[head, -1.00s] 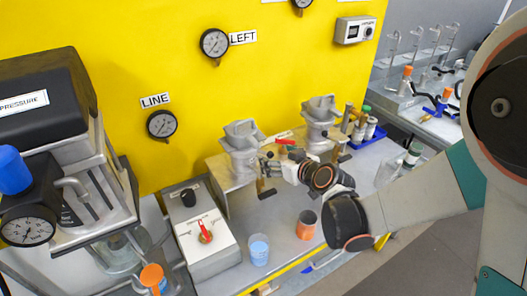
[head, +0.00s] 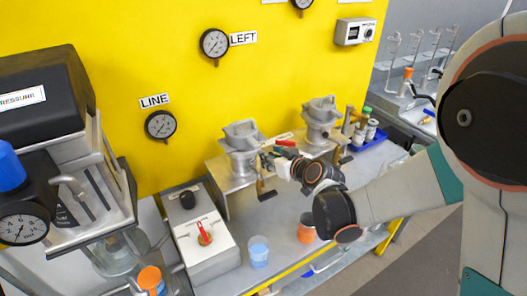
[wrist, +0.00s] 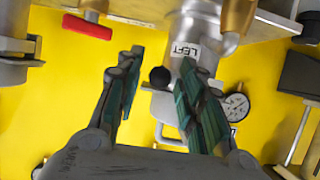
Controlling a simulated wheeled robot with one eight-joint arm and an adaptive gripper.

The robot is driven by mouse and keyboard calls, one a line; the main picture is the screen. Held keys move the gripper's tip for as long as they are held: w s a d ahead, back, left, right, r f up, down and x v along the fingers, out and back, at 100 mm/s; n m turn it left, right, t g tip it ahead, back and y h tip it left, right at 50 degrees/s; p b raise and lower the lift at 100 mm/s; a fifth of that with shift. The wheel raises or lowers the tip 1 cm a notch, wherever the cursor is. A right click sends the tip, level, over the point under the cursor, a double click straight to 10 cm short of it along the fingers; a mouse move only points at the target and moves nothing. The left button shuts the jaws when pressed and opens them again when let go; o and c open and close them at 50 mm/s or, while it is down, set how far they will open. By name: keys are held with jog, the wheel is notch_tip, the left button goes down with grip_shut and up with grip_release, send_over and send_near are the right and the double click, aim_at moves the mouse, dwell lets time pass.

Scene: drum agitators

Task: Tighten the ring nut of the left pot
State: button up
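The left pot (head: 241,138) is a grey metal vessel on a bracket by the yellow wall, with an angular collar near its top; I cannot clearly make out the ring nut. In the wrist view the pot body (wrist: 197,10) shows at the top with an upside-down LEFT label. My gripper (wrist: 155,68) is open and empty, its two green-padded fingers apart. A black ball knob (wrist: 160,77) appears between the fingers, apparently beyond them. In the head view my gripper (head: 268,160) is close to the right front of the left pot, partly hidden by its own wrist.
A similar second pot (head: 321,118) stands to the right. A red-handled valve (wrist: 87,26) is near my gripper in the wrist view. A control box (head: 205,235), a blue cup (head: 258,251) and an orange cup (head: 306,229) stand on the bench in front.

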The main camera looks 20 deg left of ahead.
jog(key=c, duration=0.3)
jog(key=shift+s+a, duration=0.15)
jog(key=shift+s, duration=0.75)
jog(key=shift+c, duration=0.2)
jog(key=shift+s+a+b, duration=0.2)
jog(key=shift+s+a, duration=0.1)
jog(key=shift+s, duration=0.25)
jog(key=shift+s+a+b, duration=0.2)
jog(key=shift+s+a, duration=0.1)
jog(key=shift+s, duration=0.35)
